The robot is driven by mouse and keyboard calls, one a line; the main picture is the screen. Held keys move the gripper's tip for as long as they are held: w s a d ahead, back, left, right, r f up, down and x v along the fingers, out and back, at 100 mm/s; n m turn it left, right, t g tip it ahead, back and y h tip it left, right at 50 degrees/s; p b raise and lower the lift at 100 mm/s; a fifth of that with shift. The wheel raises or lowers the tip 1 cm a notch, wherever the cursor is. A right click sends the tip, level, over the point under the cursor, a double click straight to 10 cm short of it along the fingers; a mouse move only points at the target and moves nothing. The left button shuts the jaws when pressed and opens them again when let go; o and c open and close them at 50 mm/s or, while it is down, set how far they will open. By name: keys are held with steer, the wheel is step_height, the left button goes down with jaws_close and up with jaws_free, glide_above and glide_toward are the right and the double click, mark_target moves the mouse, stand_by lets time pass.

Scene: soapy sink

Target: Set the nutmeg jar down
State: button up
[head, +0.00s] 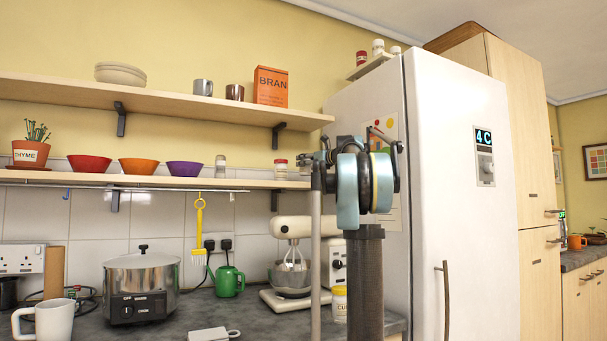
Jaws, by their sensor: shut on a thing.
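My gripper (314,158) is at the right end of the lower shelf, in front of it and left of the fridge, partly hidden by my arm.
A clear jar (220,167) and several bowls (138,166) stand further left on the lower shelf, with free room between the two jars there. The upper shelf (180,99) is above. A stand mixer (295,245) stands below and the fridge (460,180) is to the right.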

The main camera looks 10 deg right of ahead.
mark_target(310, 168)
steer(key=shift+f, duration=1.55)
steer(key=o, duration=1.2)
steer(key=shift+f, duration=0.1)
steer(key=shift+s+d, duration=0.1)
steer(key=v, duration=1.1)
steer(key=shift+s+d, duration=0.15)
steer(key=shift+s, duration=0.2)
